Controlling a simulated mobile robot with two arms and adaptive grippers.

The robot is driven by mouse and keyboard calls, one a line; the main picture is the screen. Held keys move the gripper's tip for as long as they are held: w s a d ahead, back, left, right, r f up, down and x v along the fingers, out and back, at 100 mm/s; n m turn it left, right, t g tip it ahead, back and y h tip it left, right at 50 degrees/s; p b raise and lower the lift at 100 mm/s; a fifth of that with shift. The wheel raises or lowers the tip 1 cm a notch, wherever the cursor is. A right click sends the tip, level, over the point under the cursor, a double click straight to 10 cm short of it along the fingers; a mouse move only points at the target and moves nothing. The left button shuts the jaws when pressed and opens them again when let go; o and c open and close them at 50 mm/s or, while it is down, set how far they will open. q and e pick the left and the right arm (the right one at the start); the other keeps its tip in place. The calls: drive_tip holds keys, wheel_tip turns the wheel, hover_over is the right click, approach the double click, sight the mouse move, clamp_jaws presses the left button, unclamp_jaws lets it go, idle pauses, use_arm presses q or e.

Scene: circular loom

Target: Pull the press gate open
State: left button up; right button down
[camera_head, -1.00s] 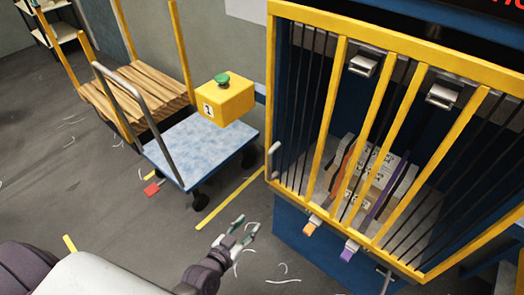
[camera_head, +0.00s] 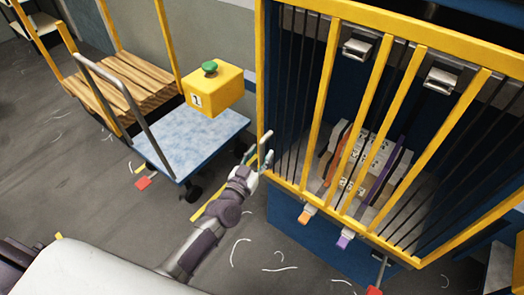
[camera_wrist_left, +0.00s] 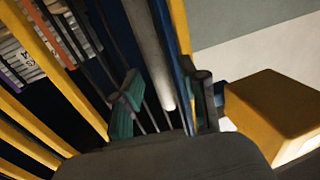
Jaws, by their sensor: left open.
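The press gate (camera_head: 328,88) is a yellow barred frame on the front of the dark blue press, and it looks closed. Its pale grey upright handle (camera_head: 265,138) is at the gate's left edge. My left gripper (camera_head: 258,158) is open at the handle's lower part. In the left wrist view, the handle (camera_wrist_left: 150,50) runs down between the two green-padded fingers of my left gripper (camera_wrist_left: 166,100), apart from both as far as I can see. My right gripper is not in view.
A yellow box with a green button (camera_head: 212,90) stands left of the gate, close beside my left gripper in the wrist view. A blue-topped cart (camera_head: 190,140) and stacked wood (camera_head: 130,90) are farther left. Scraps lie on the floor. Packed bundles (camera_head: 368,160) sit behind the bars.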

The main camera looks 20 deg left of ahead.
use_arm(q)
drive_tip(key=shift+w+d, duration=0.1)
drive_tip(key=shift+w, duration=0.7)
clamp_jaws()
drive_tip(key=shift+s, duration=0.1)
